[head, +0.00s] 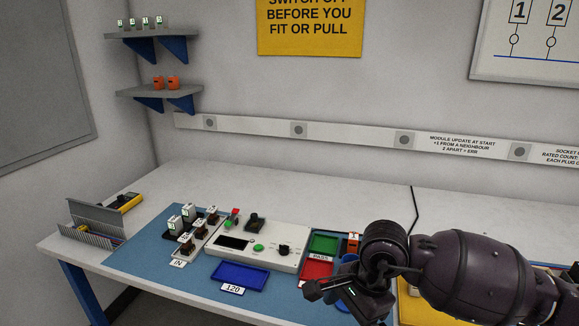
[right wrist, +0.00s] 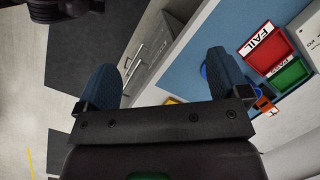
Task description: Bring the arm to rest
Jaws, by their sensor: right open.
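My right arm (head: 455,268) comes in from the right in the head view and hangs over the front of the bench. Its gripper (head: 328,290) is near the bench's front edge, to the right of the blue tray marked 120. In the right wrist view the two blue-grey fingers of this gripper (right wrist: 163,78) stand wide apart with nothing between them. Beyond the fingers are the bench edge, a cabinet front and the floor. My left gripper is not in view in the head picture.
The blue mat (head: 140,253) carries a grey tester (head: 262,243), a rack of modules (head: 190,232), a blue tray (head: 240,276), a green tray (head: 323,243) and a red tray (head: 316,270). An orange module (head: 353,242) stands near the arm. The bench's back strip is mostly clear.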

